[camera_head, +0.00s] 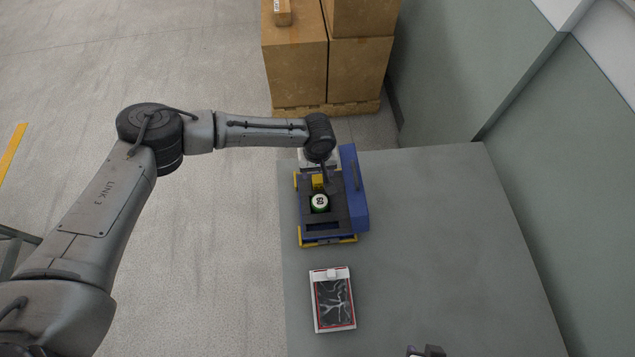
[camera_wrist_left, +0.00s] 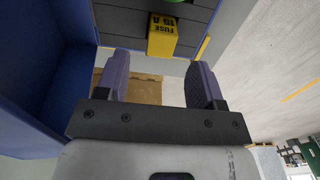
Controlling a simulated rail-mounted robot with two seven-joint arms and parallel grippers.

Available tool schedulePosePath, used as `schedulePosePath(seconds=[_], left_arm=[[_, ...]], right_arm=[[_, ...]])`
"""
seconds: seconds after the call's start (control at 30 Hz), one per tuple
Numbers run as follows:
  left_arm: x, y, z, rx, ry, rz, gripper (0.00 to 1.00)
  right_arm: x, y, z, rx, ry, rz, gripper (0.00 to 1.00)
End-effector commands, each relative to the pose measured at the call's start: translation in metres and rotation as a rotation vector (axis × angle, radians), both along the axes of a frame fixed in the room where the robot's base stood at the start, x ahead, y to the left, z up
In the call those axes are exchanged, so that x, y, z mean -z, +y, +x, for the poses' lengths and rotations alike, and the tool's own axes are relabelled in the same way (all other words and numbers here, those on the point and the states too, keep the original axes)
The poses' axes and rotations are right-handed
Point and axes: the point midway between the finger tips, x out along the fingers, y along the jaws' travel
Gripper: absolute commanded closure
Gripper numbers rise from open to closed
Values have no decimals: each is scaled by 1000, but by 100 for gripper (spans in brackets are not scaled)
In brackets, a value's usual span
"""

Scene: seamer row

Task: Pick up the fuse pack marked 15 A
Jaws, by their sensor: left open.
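The yellow fuse pack (camera_head: 318,181) sits in the dark foam insert of a blue case (camera_head: 359,205). In the left wrist view the fuse pack (camera_wrist_left: 162,37) shows black print reading FUSE 15 A. My left gripper (camera_wrist_left: 159,75) is open, with two purple-grey fingers and nothing between them. The pack is ahead of the fingertips, between their lines and apart from them. In the head view my left wrist (camera_head: 320,135) hangs over the far end of the case and hides part of it. A dark part at the bottom edge may belong to my right arm; its jaws cannot be made out.
A green round item with a white top (camera_head: 320,202) stands in the insert near the pack. A red-edged flat box with a dark picture (camera_head: 334,302) lies on the grey table (camera_head: 430,230). The table's right side is clear. Cardboard boxes (camera_head: 358,65) stand beyond it.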

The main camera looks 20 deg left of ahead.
Motion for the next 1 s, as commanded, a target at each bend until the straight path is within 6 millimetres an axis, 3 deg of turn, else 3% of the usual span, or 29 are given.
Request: schedulePosePath(seconds=[0.43,0.8,1.0], left_arm=[[47,2,3,1,1,0,38],[53,2,3,1,0,-1,38],[53,2,3,1,0,-1,57]], right_arm=[[7,-1,0,-4,0,-5,57],[8,1,0,1,0,2,57],[8,2,0,4,1,5,57]])
